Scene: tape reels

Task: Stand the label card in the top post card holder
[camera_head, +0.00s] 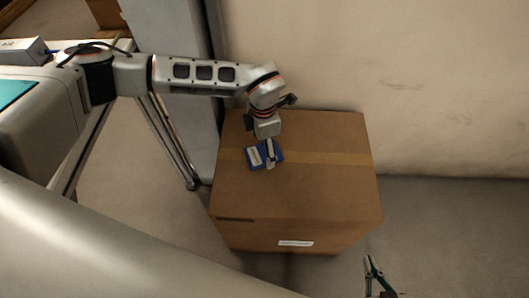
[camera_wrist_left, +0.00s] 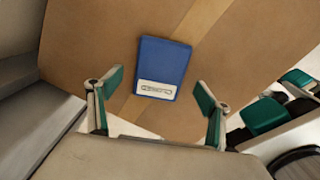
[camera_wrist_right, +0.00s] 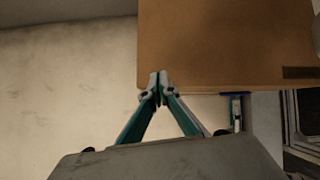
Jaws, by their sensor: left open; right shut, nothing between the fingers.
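A flat blue card (camera_head: 256,156) with a pale label strip, seemingly the label card, is over the top of the cardboard box. In the left wrist view the blue card (camera_wrist_left: 163,62) shows its face, the white strip towards my fingers. My left gripper (camera_wrist_left: 159,86) is open, its fingers on either side of the card's near end; contact is not visible. In the head view my left gripper (camera_head: 269,157) hangs above the box beside the card. My right gripper (camera_wrist_right: 158,76) is shut and empty; the head view shows it (camera_head: 370,260) low at the right. No post card holder is recognisable.
The cardboard box (camera_head: 310,190) with a tape band stands by the pale wall (camera_head: 430,80). It carries a white label (camera_head: 296,243) on its front. Much of the box top is clear. Floor (camera_head: 455,225) lies free to its right.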

